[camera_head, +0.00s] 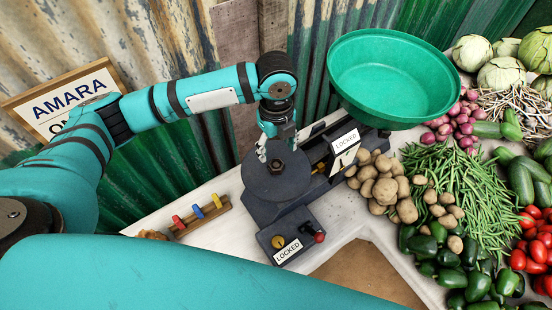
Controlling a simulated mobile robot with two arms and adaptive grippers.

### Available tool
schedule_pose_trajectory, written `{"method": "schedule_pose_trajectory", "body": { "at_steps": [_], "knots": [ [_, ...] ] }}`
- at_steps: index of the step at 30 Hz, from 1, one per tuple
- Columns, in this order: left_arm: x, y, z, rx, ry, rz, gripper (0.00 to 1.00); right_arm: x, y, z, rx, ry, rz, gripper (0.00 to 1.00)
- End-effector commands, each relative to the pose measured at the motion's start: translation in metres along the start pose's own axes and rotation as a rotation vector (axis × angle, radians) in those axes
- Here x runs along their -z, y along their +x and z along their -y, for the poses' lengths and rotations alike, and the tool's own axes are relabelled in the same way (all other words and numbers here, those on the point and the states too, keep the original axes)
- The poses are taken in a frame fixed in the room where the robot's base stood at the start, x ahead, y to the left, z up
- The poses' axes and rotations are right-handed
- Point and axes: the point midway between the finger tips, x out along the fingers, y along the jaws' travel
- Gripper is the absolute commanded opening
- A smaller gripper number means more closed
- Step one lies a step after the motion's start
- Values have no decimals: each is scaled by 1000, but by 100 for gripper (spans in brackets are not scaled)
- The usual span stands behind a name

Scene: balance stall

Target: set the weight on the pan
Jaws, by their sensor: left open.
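The balance has a dark round pan (262,183) on its left and a wide green bowl (375,85) on its right. A small dark hexagonal weight (276,166) rests on the round pan, near its middle. My left gripper (277,146) points down just above the weight and the pan's far part, with its fingers apart. I cannot tell whether a fingertip touches the weight. My right gripper does not show.
Potatoes (385,185), green beans (455,190) and other vegetables crowd the right. A wooden rack (200,220) with red, blue and yellow pieces stands left of the balance. Corrugated metal closes the back.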

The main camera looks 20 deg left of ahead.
Motion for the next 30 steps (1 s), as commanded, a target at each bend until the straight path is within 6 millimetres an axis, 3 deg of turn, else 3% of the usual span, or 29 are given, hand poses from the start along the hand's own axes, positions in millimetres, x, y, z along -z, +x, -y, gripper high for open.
{"method": "schedule_pose_trajectory", "body": {
  "at_steps": [6, 10, 30],
  "knots": [
    [0, -37, 1, 2, 1, 1, 61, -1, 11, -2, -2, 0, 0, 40],
    [0, -48, 0, 1, 0, 0, 61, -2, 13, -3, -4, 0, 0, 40],
    [0, -52, 0, -1, 0, -1, 61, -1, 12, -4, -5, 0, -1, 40]
  ]
}}
